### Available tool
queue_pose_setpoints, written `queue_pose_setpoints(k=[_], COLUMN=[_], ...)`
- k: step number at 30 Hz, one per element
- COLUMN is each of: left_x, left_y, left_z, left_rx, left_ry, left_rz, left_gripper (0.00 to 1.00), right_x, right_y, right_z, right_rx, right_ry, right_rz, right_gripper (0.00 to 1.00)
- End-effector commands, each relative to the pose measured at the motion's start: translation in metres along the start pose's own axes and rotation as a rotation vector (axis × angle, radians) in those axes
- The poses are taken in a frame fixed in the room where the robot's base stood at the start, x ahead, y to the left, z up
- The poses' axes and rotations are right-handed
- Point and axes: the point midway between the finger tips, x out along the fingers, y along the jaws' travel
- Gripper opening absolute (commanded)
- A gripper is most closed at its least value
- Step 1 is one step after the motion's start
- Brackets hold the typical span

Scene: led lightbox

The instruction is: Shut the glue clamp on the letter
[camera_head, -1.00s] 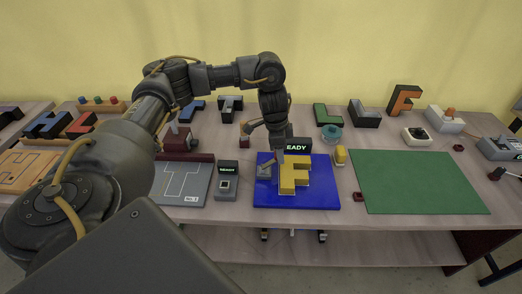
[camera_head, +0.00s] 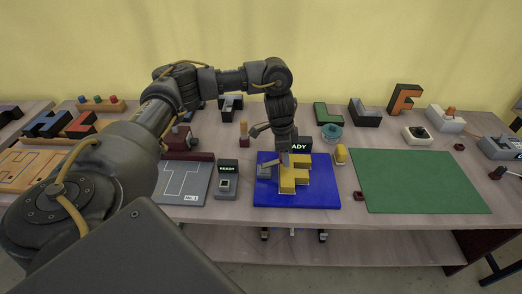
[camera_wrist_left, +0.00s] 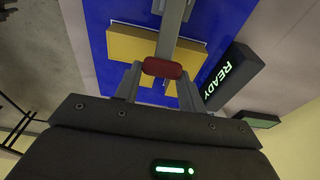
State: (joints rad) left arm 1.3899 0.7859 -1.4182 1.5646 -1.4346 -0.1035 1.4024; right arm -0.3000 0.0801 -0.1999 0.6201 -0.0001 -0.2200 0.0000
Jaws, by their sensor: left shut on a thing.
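The yellow letter F (camera_head: 301,176) lies on a blue board (camera_head: 325,198); part of the letter also shows in the left wrist view (camera_wrist_left: 130,44). The glue clamp (camera_head: 265,171) is grey and stands at the letter's left side. Its grey bar (camera_wrist_left: 171,30) crosses over the letter in the left wrist view and ends in a red grip (camera_wrist_left: 162,68). My left gripper (camera_head: 284,160) is above the letter, shut on the red grip between its fingers. The clamp's contact with the letter is hidden. My right gripper is not in view.
A READY display (camera_head: 300,144) stands right behind the letter, close to my left gripper. A yellow-capped object (camera_head: 340,155) is to the right. A green mat (camera_head: 415,182) lies bare further right.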

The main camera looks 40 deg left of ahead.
Motion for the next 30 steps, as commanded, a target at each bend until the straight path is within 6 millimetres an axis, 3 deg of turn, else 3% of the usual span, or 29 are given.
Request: queue_pose_setpoints(k=[6, 20, 30], left_x=[0.015, 0.017, 0.034], left_y=[0.002, 0.002, 0.002], left_z=[-0.004, -0.005, -0.008], left_rx=[0.000, 0.001, 0.002], left_ry=[-0.004, -0.004, -0.005], left_rz=[0.007, 0.005, 0.006], left_gripper=[0.22, 0.22, 0.22], right_x=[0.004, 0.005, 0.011], right_y=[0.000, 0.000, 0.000], right_z=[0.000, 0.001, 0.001], right_rx=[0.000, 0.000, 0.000], right_ry=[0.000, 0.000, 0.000], right_rz=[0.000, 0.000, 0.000], right_gripper=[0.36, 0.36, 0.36])
